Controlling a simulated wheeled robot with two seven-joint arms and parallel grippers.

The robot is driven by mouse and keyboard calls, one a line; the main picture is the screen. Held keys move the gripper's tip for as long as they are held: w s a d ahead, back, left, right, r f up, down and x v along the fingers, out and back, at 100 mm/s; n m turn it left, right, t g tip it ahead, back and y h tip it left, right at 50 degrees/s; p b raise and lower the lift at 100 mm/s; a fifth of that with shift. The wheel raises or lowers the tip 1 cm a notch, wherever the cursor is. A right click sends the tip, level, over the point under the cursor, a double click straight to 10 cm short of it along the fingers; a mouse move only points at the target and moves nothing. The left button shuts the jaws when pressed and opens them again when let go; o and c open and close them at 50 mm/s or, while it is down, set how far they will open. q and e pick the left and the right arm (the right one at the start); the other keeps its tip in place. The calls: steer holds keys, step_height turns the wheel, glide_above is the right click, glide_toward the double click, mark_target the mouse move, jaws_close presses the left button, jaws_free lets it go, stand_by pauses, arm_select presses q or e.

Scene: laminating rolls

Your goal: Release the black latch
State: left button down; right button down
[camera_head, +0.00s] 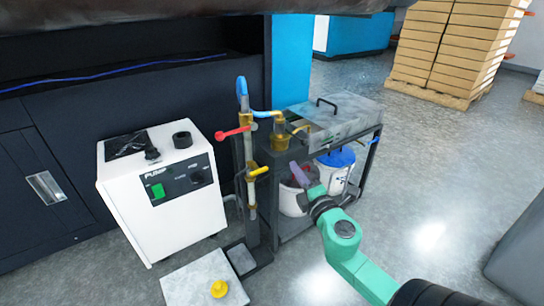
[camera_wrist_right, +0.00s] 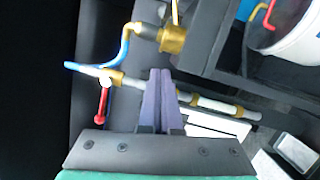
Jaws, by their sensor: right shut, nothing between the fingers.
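My right gripper (camera_head: 298,172) reaches in from the lower right on a green arm, in front of the metal cart. Its purple fingers are shut and empty, pointing toward the upright pipe stand. In the right wrist view the two fingers (camera_wrist_right: 160,82) lie together, with the pipe (camera_wrist_right: 210,104) behind their tips; whether they touch it I cannot tell. I cannot pick out a black latch with certainty. A black handle (camera_head: 327,101) sits on the grey tank lid on the cart. My left gripper is not in view.
The pipe stand carries a red valve handle (camera_head: 232,133) and a yellow one (camera_head: 259,171). A white pump box (camera_head: 152,205) stands left of it. A white bucket with a blue lid (camera_head: 335,160) is on the cart. Open floor (camera_head: 440,190) lies to the right.

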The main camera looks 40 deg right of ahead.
mark_target(290, 133)
steer(key=shift+r, duration=0.1)
